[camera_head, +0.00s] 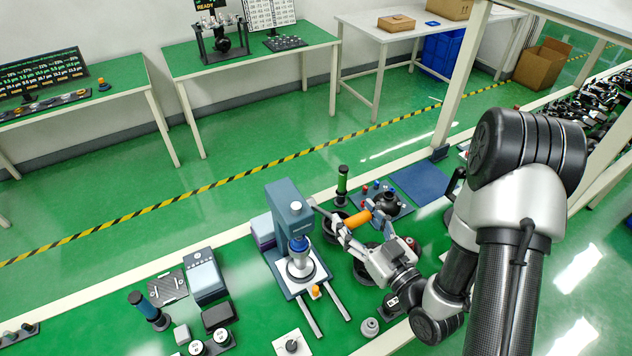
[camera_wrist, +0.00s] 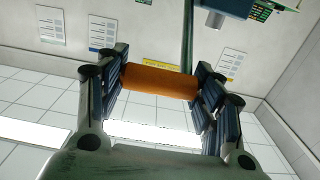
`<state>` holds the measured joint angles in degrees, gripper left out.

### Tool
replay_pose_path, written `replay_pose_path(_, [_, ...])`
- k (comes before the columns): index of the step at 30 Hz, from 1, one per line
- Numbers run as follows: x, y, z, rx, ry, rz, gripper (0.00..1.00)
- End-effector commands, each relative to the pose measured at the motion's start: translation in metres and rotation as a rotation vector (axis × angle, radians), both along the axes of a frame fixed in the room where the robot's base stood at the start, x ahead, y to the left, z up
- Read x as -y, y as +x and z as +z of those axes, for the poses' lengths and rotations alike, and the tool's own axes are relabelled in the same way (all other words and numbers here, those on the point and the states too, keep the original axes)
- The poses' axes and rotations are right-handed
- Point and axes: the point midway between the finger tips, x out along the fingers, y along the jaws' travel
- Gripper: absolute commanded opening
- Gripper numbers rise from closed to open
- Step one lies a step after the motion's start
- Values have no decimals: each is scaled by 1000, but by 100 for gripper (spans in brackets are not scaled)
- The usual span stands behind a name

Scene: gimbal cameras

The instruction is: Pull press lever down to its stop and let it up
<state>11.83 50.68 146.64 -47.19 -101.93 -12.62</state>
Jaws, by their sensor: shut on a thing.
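The press (camera_head: 283,208) is a blue-grey column on the green bench. It has a blue ram over a round white plate (camera_head: 303,272). Its lever reaches out to the right and ends in an orange handle (camera_head: 357,219), which sits at about the height of the press's upper part. My gripper (camera_head: 354,222) is shut on the orange handle, coming from the lower right. In the wrist view the orange handle (camera_wrist: 158,81) lies crosswise between my two finger pads, touching both sides. Part of the lever bar is hidden behind my fingers.
A black tray with small coloured parts (camera_head: 381,199) and a blue mat (camera_head: 418,182) lie further back.

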Motion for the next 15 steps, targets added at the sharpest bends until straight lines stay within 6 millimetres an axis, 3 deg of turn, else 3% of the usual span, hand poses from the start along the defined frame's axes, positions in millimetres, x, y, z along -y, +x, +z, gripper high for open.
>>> replay_pose_path(15, [3,-4,-10,-8,-3,-2,32])
